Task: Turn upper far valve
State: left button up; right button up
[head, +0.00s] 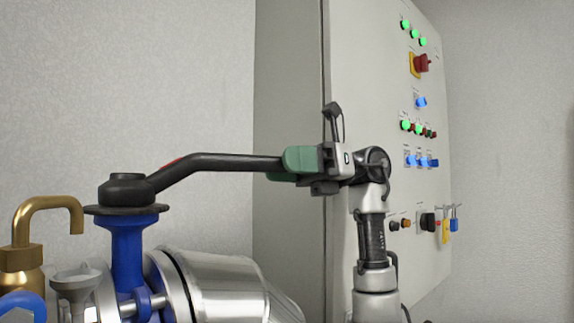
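The valve has a blue body (127,250) with a dark round hub on top. Its black lever handle (225,162), with a small red mark, runs from the hub to the right, roughly level. My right gripper (298,162) is at the handle's free end, its green finger pads closed around it. The near pad hides the handle's tip. My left gripper is not in view.
A grey control cabinet (375,60) with lights, buttons, a red switch (421,63) and padlocks stands behind my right arm. Silver pipework (215,285) lies below the handle. A brass hooked pipe (45,208) and grey funnel-shaped part (77,283) stand at left.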

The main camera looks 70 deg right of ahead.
jog(key=p+v, duration=0.1)
jog(key=v, duration=0.9)
jog(key=shift+s+d+p, duration=0.25)
jog(key=shift+d+p, duration=0.05)
jog(key=shift+p, duration=0.05)
jog(key=shift+c, duration=0.5)
